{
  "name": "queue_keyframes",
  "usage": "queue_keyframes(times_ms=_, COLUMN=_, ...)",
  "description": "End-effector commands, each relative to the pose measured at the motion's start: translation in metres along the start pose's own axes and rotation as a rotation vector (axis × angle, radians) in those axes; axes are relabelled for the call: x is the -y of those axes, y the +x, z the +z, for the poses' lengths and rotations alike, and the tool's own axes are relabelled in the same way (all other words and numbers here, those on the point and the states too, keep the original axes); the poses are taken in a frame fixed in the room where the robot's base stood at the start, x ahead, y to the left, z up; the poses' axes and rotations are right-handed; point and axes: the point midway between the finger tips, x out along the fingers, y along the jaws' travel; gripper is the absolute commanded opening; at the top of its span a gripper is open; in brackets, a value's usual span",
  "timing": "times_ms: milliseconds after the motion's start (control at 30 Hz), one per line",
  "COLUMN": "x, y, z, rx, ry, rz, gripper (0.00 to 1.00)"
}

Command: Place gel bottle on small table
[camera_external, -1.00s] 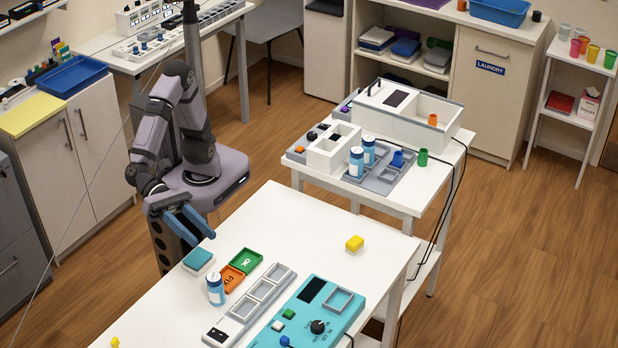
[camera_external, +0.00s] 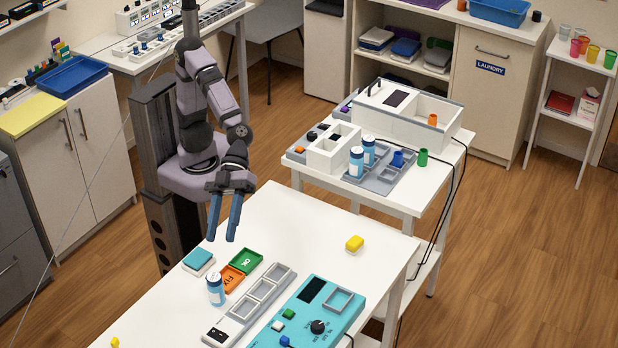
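A white bottle with a blue label (camera_external: 215,290) stands upright at the left of the front white table (camera_external: 300,215). Two similar bottles stand on the table behind, one in front (camera_external: 356,162) and one just behind it (camera_external: 369,151). I cannot read the labels, so I cannot tell which is the gel bottle. A small white shelf table (camera_external: 568,118) stands at the far right. My gripper (camera_external: 221,238) has blue fingers pointing down, apart, with nothing between them. It is above the front table's back left edge, behind the front bottle and not touching it.
Beside the front bottle are an orange tray (camera_external: 231,279), a green tray (camera_external: 246,260), a grey compartment strip (camera_external: 262,292) and a teal device (camera_external: 312,318). The table's back middle is clear.

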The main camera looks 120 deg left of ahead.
Motion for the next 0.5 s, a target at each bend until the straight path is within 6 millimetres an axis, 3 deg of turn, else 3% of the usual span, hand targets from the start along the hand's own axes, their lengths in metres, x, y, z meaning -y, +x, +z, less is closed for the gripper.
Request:
queue_keyframes(times_ms=333, x=0.001, y=-0.051, z=-0.023, rx=-0.163, ry=-0.349, rz=0.118, gripper=0.38)
queue_keyframes(times_ms=500, x=-0.018, y=-0.027, z=0.013, rx=-0.16, ry=-0.359, rz=0.13, gripper=0.38)
